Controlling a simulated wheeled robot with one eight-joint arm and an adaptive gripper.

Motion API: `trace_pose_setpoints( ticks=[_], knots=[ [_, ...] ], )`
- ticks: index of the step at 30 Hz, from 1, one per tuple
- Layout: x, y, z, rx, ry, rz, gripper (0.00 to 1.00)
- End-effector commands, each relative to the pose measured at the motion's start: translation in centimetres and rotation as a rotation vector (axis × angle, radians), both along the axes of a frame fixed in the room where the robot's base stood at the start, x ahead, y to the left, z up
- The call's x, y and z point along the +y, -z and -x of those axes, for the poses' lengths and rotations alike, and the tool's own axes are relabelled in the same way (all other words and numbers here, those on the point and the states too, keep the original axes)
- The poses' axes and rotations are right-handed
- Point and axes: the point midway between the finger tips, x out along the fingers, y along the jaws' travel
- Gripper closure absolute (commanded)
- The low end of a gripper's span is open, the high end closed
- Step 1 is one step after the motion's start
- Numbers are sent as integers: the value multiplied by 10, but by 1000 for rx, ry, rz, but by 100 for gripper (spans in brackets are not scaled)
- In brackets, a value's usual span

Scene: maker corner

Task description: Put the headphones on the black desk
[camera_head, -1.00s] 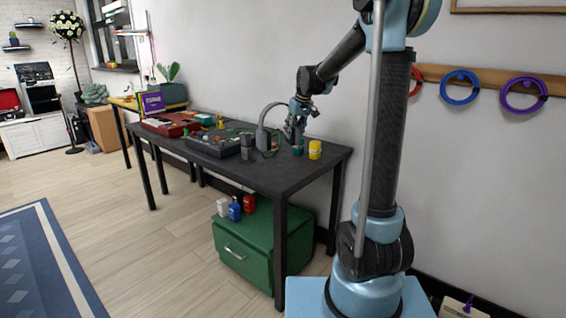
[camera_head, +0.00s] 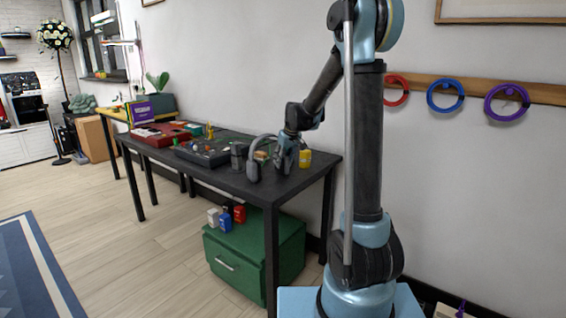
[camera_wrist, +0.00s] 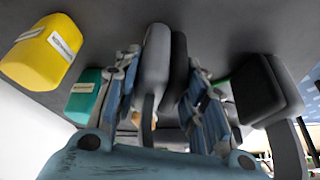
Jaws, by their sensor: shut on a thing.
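The grey headphones (camera_head: 254,172) are at the right end of the black desk (camera_head: 225,183), band upward. My gripper (camera_head: 286,163) is shut on one ear cup. In the wrist view, that grey cup with its dark pad (camera_wrist: 168,62) sits between the two fingers of my gripper (camera_wrist: 165,95). The other ear cup (camera_wrist: 268,90) of the headphones is free, to the right of the fingers. The cups are at or very close to the desk top; I cannot tell whether they touch it.
A yellow container (camera_head: 305,159) stands just right of my gripper; a teal one (camera_wrist: 84,95) shows beside it in the wrist view. A dark grey container (camera_head: 238,156) stands left of the headphones. Trays (camera_head: 203,152) fill the desk further left. A green cabinet (camera_head: 255,255) is below.

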Motion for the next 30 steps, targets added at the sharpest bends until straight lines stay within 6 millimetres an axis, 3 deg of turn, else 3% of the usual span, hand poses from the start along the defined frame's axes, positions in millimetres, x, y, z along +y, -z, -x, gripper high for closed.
trace_pose_setpoints(
  ticks=[3,4,6,20,30],
  knots=[
    [0,0,0,0,0,0,93],
    [0,0,0,0,0,0,55],
    [0,0,0,0,0,0,42],
    [-2,-6,2,0,2,0,42],
    [-13,-51,18,0,2,0,42]
  ],
)
